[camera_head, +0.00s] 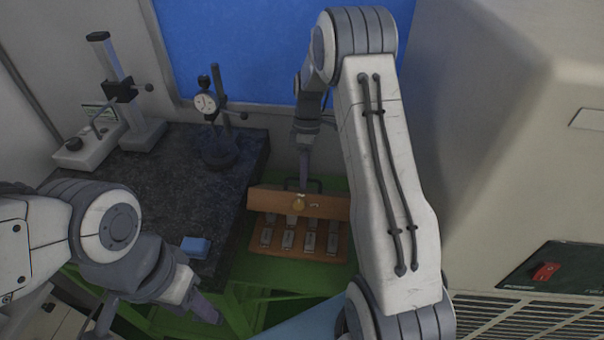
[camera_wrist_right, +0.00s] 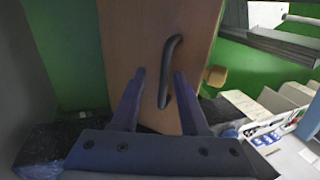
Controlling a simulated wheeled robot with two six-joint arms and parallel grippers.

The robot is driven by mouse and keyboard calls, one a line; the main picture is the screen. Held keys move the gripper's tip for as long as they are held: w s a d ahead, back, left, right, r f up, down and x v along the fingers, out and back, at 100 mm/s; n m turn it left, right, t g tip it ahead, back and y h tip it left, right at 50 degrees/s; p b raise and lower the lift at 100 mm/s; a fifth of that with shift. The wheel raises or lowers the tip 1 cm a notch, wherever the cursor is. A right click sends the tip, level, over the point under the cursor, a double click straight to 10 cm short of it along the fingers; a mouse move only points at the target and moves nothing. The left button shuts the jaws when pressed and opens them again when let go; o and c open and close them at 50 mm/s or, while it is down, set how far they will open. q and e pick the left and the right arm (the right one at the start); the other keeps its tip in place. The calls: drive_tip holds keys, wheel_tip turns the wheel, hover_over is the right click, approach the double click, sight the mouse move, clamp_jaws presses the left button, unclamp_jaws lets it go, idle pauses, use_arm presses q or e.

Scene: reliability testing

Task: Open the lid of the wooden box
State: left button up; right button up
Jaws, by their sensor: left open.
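The wooden box (camera_head: 338,253) stands on the green surface. Its lid (camera_head: 270,202) is raised at the back, and several metal pieces show in the box below it. A round brass-coloured latch (camera_head: 298,204) is on the lid. My right gripper (camera_head: 303,180) is behind the lid at its dark handle (camera_head: 316,185). In the right wrist view, the fingers of my right gripper (camera_wrist_right: 159,75) are spread on either side of the handle (camera_wrist_right: 166,82), with the lid (camera_wrist_right: 137,40) beyond. My left gripper (camera_head: 158,312) is open and empty at the lower left, away from the box.
A dark stone slab (camera_head: 180,170) left of the box carries a dial gauge stand (camera_head: 217,140), another stand (camera_head: 120,95) and a blue block (camera_head: 195,247). A large beige machine (camera_head: 510,150) with a red switch (camera_head: 545,271) closes off the right side.

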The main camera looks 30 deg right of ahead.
drive_tip(key=shift+a+r, duration=0.1)
drive_tip(key=shift+r, duration=0.05)
drive_tip(key=shift+w+r, duration=0.1)
drive_tip(key=shift+r, duration=0.1)
drive_tip(key=b+v, duration=0.3)
drive_tip(key=v, duration=0.7)
drive_tip(key=shift+r, duration=0.1)
